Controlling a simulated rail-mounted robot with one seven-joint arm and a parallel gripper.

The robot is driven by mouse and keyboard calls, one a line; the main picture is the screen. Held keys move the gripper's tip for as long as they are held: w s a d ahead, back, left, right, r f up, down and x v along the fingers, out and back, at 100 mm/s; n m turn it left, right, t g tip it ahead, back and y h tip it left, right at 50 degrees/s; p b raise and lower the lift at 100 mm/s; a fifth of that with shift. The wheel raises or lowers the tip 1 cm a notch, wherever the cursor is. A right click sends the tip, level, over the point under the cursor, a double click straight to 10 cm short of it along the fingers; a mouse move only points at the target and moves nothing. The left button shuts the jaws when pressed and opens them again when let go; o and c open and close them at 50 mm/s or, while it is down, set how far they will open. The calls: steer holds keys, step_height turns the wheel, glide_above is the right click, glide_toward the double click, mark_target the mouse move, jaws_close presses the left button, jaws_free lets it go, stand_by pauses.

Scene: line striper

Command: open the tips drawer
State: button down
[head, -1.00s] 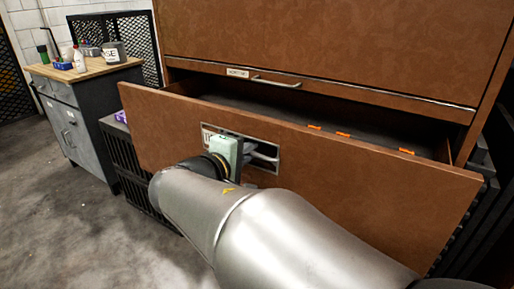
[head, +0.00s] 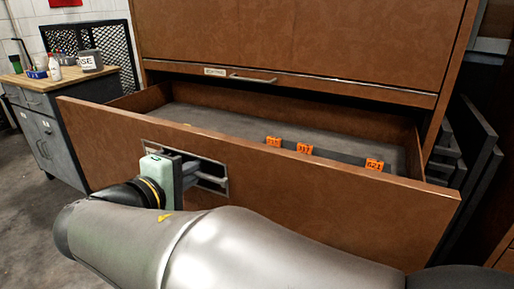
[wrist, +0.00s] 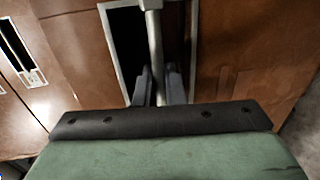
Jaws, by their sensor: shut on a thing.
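The tips drawer (head: 300,192) is a wide brown drawer, pulled well out of the brown cabinet, with its grey inside floor in view. Its handle (head: 210,178) is a grey bar in a recessed metal-framed plate on the drawer front; the bar also shows in the wrist view (wrist: 153,45). My gripper (head: 192,170) is at the handle, and in the wrist view its two grey fingers (wrist: 159,86) are closed around the bar. Orange tags (head: 304,149) with dark lettering stand along a divider inside the drawer. The label beside the handle is mostly hidden by my gripper.
Above is a closed brown panel with a small label and a thin handle (head: 254,79). A grey workbench (head: 42,125) with a wooden top, bottles and a container stands at the left. Dark racks (head: 470,150) stand at the right. Grey floor shows at lower left.

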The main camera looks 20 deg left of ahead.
steer(key=c, duration=1.6)
jaws_free()
steer(key=shift+s, duration=0.1)
steer(key=p+v, duration=0.3)
steer(key=v, duration=1.4)
steer(key=shift+s, duration=0.15)
